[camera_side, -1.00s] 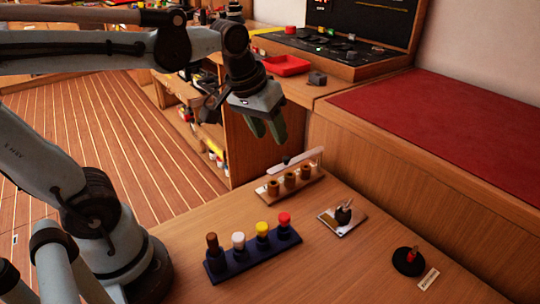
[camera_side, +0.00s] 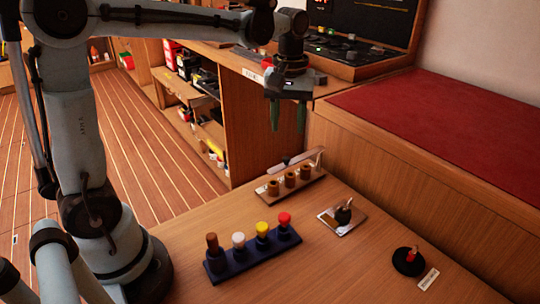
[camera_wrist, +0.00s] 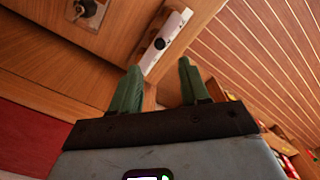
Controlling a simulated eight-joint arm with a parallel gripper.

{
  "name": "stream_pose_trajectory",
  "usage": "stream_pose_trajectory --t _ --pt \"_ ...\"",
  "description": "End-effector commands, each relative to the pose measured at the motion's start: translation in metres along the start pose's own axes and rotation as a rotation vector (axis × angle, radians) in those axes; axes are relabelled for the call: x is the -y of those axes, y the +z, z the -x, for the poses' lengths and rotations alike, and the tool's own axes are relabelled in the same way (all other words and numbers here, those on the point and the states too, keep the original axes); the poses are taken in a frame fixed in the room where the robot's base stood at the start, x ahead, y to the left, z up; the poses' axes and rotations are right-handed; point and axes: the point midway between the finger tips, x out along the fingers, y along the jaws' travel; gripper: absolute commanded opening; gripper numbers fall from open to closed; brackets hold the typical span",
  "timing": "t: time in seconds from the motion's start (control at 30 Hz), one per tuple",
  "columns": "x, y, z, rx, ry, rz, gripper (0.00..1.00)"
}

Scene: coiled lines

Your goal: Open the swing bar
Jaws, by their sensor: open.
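My gripper (camera_side: 288,128) has green fingers pointing down, apart and empty, above the rack. In the wrist view the gripper (camera_wrist: 159,68) fingers stand either side of the rack's near end.
A dark block with brown, white, yellow and red-topped pegs (camera_side: 252,256) stands in front. The red-topped bench (camera_side: 450,130) borders the table.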

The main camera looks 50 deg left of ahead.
Motion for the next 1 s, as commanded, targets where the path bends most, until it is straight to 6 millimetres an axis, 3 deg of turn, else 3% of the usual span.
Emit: stream_pose_trajectory --t 0.3,0.5,0.97,1.0 --pt "0.000 0.000 -0.051 -0.001 0.001 -0.001 0.45" --pt "0.000 0.000 -0.072 -0.001 0.001 -0.002 0.45" --pt "0.000 0.000 -0.081 -0.001 0.001 -0.002 0.45" --pt "0.000 0.000 -0.081 -0.001 0.001 -0.002 0.39"
